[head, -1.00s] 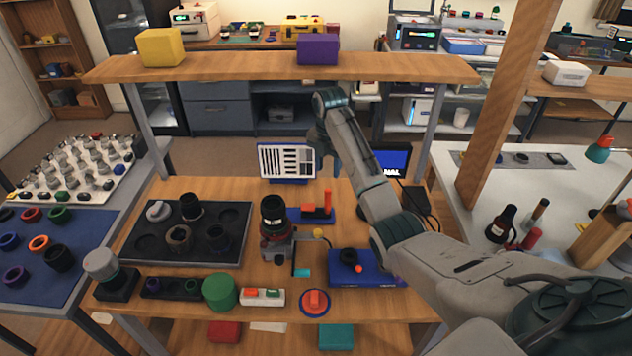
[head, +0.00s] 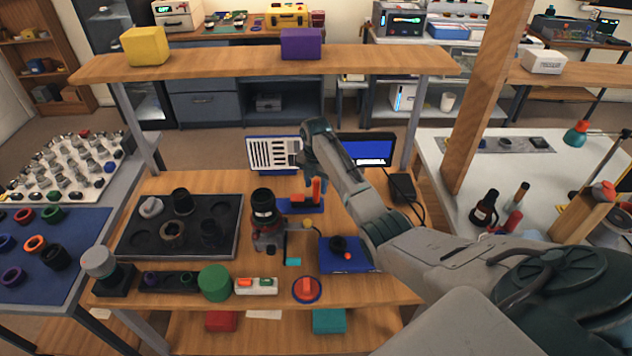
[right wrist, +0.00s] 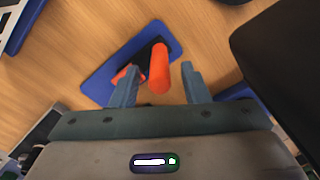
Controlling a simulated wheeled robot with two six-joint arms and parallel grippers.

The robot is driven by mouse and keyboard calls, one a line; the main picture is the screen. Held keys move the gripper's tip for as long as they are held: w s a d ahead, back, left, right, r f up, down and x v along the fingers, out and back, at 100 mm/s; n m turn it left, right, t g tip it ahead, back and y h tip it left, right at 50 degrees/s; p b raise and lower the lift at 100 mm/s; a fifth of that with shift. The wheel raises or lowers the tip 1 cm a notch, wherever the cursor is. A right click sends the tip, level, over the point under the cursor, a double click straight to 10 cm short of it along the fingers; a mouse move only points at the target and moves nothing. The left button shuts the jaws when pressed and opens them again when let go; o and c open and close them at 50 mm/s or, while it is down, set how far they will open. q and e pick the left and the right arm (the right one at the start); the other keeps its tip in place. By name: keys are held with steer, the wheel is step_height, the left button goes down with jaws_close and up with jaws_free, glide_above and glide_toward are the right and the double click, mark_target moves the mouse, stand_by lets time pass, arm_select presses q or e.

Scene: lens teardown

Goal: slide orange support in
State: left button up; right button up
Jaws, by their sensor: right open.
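The orange support (head: 315,190) stands upright on a blue plate (head: 291,207) toward the back of the wooden table. In the right wrist view the upright orange piece (right wrist: 159,70) rises from its blue plate (right wrist: 95,85), with a dark part and a lower orange piece beside it. My right gripper (head: 317,183) is just above and at the support in the head view. In the right wrist view its two fingers (right wrist: 157,82) are open, with the orange upright between them in the picture; contact cannot be told. My left gripper is not in view.
A black camera-like lens on a stand (head: 265,215) is left of the support. A black tray (head: 130,240) with lens parts lies farther left. A blue box (head: 345,258) with black and red parts is in front. A screen (head: 368,148) and white slotted panel (head: 270,153) stand behind.

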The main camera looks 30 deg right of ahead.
steer(key=shift+c, duration=0.3)
jaws_close()
glide_above(292, 197)
steer(key=shift+w+a+b, duration=0.1)
steer(key=shift+w+b, duration=0.05)
steer(key=shift+b, duration=0.3)
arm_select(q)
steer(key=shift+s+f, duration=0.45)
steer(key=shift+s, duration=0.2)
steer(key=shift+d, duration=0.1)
arm_select(e)
steer(key=shift+c, duration=1.7)
jaws_free()
steer(key=shift+r, duration=0.1)
steer(key=o, duration=0.4)
steer(key=shift+a, duration=0.1)
